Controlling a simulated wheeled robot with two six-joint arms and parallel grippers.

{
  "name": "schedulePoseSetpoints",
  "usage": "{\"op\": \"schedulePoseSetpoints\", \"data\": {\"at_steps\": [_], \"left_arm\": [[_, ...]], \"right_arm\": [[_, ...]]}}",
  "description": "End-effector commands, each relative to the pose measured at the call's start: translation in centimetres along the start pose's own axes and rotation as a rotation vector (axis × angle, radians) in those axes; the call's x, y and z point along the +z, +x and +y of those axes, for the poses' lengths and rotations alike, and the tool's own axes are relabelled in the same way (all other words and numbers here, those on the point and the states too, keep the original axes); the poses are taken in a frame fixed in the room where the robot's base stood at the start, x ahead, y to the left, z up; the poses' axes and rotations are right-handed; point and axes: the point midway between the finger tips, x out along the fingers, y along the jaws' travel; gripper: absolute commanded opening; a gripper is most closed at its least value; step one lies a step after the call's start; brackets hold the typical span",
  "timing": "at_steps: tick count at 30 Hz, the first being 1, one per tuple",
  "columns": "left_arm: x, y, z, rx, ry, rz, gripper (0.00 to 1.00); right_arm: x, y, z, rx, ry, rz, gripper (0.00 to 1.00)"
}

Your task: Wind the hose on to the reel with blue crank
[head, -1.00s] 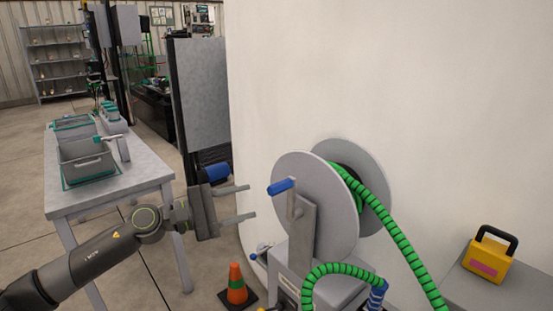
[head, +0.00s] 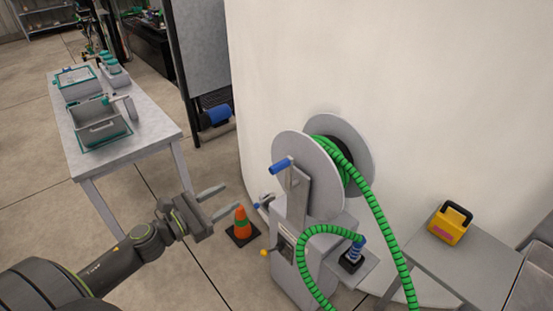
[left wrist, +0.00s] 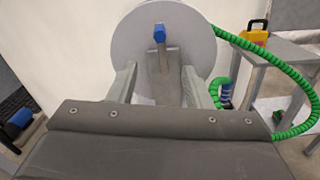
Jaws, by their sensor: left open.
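The grey reel (head: 305,160) stands on a grey pedestal in the middle of the head view, with part of the green hose (head: 388,225) on its drum. The hose hangs off to the right and loops in front. The blue crank (head: 281,166) sticks out from the reel's left face; it also shows in the left wrist view (left wrist: 159,33). My left gripper (head: 219,201) is open and empty, left of the crank and apart from it. In the left wrist view the crank lies ahead, between the two fingers in the picture. My right gripper is not in view.
An orange cone (head: 242,225) stands on the floor just past my left gripper. A table (head: 150,138) with grey bins is at the left. A yellow box (head: 449,225) sits on a grey bench at the right. A pale curved wall (head: 420,90) is behind the reel.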

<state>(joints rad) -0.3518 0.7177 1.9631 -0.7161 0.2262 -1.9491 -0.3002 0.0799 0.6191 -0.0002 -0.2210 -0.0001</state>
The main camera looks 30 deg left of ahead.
Motion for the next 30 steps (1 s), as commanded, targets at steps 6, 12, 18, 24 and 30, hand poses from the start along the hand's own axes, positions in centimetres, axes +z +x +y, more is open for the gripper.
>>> {"op": "schedulePoseSetpoints", "data": {"at_steps": [6, 12, 18, 24, 30], "left_arm": [[0.4, 1.4, 0.2, 0.005, -0.001, -0.006, 0.45], [0.7, 3.9, 0.2, 0.003, -0.002, -0.006, 0.45], [0.6, 7.5, 0.1, 0.002, -0.002, -0.006, 0.45], [0.5, 11.3, 0.1, 0.0, -0.003, -0.005, 0.45], [0.3, 14.7, 0.0, -0.001, 0.0, -0.003, 0.45]], "right_arm": [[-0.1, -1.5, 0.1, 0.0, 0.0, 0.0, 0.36], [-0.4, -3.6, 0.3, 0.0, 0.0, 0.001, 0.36], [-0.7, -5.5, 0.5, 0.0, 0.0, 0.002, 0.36], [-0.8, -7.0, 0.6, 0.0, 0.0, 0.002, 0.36], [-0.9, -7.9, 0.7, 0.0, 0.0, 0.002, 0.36]]}}
